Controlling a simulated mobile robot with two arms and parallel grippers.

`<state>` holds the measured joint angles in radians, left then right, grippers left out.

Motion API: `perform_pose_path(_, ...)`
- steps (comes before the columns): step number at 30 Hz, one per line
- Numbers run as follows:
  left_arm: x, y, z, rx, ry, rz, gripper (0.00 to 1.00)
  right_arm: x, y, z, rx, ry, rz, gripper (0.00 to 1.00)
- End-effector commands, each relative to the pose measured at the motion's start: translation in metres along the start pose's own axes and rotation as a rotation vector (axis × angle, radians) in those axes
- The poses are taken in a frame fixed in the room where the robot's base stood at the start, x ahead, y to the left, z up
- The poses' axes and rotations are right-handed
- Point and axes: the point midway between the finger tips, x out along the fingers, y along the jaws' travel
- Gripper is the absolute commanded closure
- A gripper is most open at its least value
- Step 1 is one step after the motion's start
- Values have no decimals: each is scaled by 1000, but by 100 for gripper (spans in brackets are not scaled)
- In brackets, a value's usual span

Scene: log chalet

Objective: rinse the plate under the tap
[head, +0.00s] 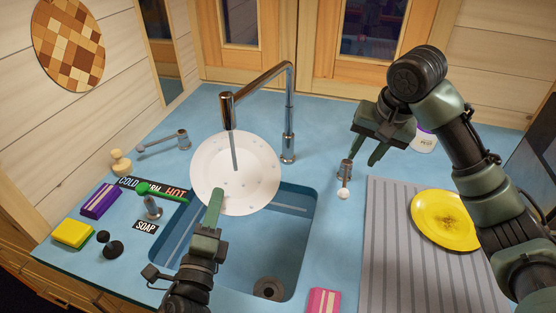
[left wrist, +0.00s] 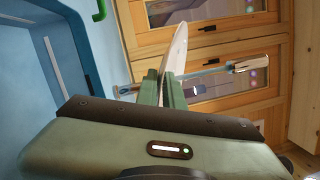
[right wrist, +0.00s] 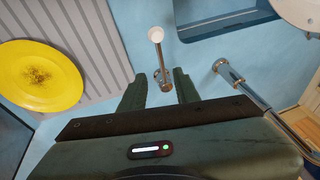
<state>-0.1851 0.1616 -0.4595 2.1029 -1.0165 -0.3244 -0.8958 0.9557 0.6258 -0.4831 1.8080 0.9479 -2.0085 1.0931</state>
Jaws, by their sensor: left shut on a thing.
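A white plate (head: 245,172), with several small spots on its face, is tilted over the sink (head: 309,215). My left gripper (head: 213,200) is shut on its near edge; the plate also shows edge-on in the left wrist view (left wrist: 178,48). The chrome tap (head: 288,105) arches over the plate, and a thin grey stream (head: 234,150) runs from its spout onto the plate. My right gripper (head: 370,150) is open and empty above the counter, near a short chrome post with a white-knobbed lever (head: 345,178). That lever lies beyond the open fingers in the right wrist view (right wrist: 160,55).
A yellow plate (head: 447,219) with a brown stain lies on the grey ribbed mat (head: 385,250) at right. A chrome lever (head: 165,142), green-handled post (head: 153,207), COLD/HOT and SOAP labels, purple block (head: 99,201) and yellow sponge (head: 73,234) stand left. A pink block (head: 323,301) lies in front.

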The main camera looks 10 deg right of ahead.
Motion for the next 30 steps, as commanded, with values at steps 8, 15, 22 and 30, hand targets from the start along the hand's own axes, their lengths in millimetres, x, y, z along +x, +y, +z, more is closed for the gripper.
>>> perform_pose_path(8, 0, -1, 0, 0, 0, -2, 100, 0, 0, 0, 0, 0, 0, 68)
perform_pose_path(15, 0, -1, 0, 0, 0, -2, 100, -5, -4, -4, -17, -6, 11, 100)
perform_pose_path(22, 0, -1, 0, 0, 0, -2, 100, -24, -15, -19, -68, -37, 70, 100)
perform_pose_path(30, 0, -1, 0, 0, 0, -2, 100, -30, -15, -28, -80, -60, 111, 100)
